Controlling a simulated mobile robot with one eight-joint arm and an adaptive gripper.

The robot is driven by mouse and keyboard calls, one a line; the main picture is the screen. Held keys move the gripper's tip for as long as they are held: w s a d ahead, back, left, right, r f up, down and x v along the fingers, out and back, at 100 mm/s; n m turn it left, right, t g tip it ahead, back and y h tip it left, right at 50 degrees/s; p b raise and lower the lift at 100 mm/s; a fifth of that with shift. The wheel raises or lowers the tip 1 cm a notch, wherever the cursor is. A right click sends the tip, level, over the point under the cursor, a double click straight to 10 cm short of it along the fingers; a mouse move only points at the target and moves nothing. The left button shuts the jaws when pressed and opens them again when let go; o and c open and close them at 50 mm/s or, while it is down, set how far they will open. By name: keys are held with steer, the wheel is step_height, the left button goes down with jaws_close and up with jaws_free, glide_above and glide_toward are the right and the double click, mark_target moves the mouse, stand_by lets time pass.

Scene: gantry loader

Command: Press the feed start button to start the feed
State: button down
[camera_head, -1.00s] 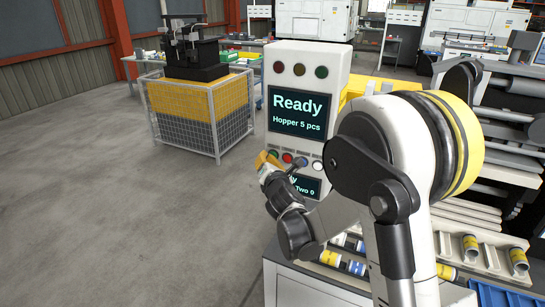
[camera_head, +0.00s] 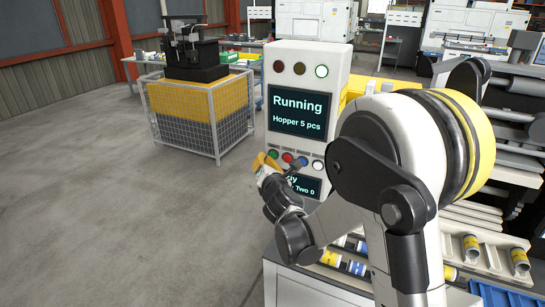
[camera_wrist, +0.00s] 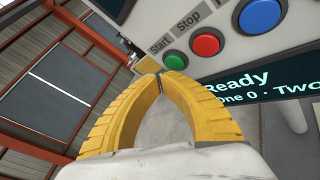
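The green button under the label "Start" (camera_wrist: 175,60) is on the control panel, just beyond my fingertips in the wrist view. It also shows in the head view (camera_head: 273,154). My gripper (camera_wrist: 160,76) has yellow fingers whose tips meet, with nothing between them. In the head view my gripper (camera_head: 262,160) is at the left end of the button row. I cannot tell whether the tips touch the green button. The panel's upper screen (camera_head: 300,110) reads "Running" and "Hopper 5 pcs".
A red button (camera_wrist: 205,45) labelled "Stop" and a blue button (camera_wrist: 260,14) sit right beside the green one. A white button (camera_head: 317,165) ends the row. A lower screen (camera_head: 311,187) is partly hidden by my arm. A wire-mesh crate (camera_head: 218,130) stands left; the floor there is clear.

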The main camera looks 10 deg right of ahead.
steer(key=s+a, duration=0.1)
steer(key=s, duration=0.1)
steer(key=s+a+b, duration=0.1)
steer(key=s+a, duration=0.1)
stand_by(0.5)
steer(key=shift+d, duration=0.1)
stand_by(0.4)
steer(key=s+d+f+m+g+h+b, duration=0.4)
steer(key=s+d+m+b, duration=0.4)
steer(key=s+d+m, duration=0.45)
steer(key=s+f+m+g+y+b, duration=0.1)
steer(key=s+f+m+g+b, duration=0.1)
steer(key=s+f+m, duration=0.2)
steer(key=s+a+f+m+g+y+b, duration=0.1)
steer(key=s+f+m+b, duration=0.1)
steer(key=s+f+m, duration=0.2)
steer(key=s+a+f+m+g+y+b, duration=0.1)
steer(key=s+f+m, duration=0.3)
steer(key=s+m, duration=0.4)
steer(key=s+g+b, duration=0.1)
steer(key=s, duration=0.5)
steer(key=shift+a+f+g+y+b, duration=0.2)
steer(key=shift+f+g+y+b, duration=0.1)
steer(key=shift+y+b, duration=0.1)
